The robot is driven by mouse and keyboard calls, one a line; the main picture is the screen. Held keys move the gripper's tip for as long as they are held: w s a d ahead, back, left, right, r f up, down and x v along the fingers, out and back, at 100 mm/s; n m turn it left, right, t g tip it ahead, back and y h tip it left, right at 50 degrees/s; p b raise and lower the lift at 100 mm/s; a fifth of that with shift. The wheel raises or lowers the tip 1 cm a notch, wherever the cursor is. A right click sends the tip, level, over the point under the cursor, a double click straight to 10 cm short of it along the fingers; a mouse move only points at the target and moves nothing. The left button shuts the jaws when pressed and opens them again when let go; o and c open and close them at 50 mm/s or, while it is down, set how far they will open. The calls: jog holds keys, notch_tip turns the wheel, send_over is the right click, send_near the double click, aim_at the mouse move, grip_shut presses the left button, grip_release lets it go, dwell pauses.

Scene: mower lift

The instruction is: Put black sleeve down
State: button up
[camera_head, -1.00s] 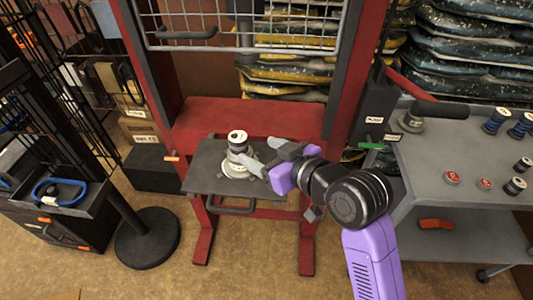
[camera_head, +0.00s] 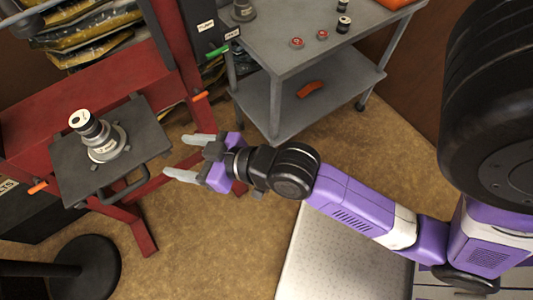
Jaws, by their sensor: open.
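A black sleeve with a white top (camera_head: 86,123) stands on a round grey flanged base (camera_head: 106,145) on the dark plate (camera_head: 66,178) of the red press frame. Both show at the left of the head view. Its lower end meets the base; I cannot tell how deeply it is seated. My gripper (camera_head: 184,157) is open and empty, to the right of the plate and apart from the sleeve. Its two pale fingers point left toward the plate.
A grey two-level cart (camera_head: 290,72) stands at the top, with red-topped pieces (camera_head: 297,43) and small black spools (camera_head: 343,26) on it. An orange part (camera_head: 310,89) lies on its lower shelf. A round black stand base (camera_head: 85,268) is at the lower left.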

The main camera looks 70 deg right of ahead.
jog(key=s+a+r, duration=0.1)
jog(key=s, duration=2)
jog(key=shift+a+r+t, duration=0.2)
jog(key=shift+r+t, duration=0.15)
jog(key=shift+t, duration=0.05)
jog(key=shift+c, duration=0.5)
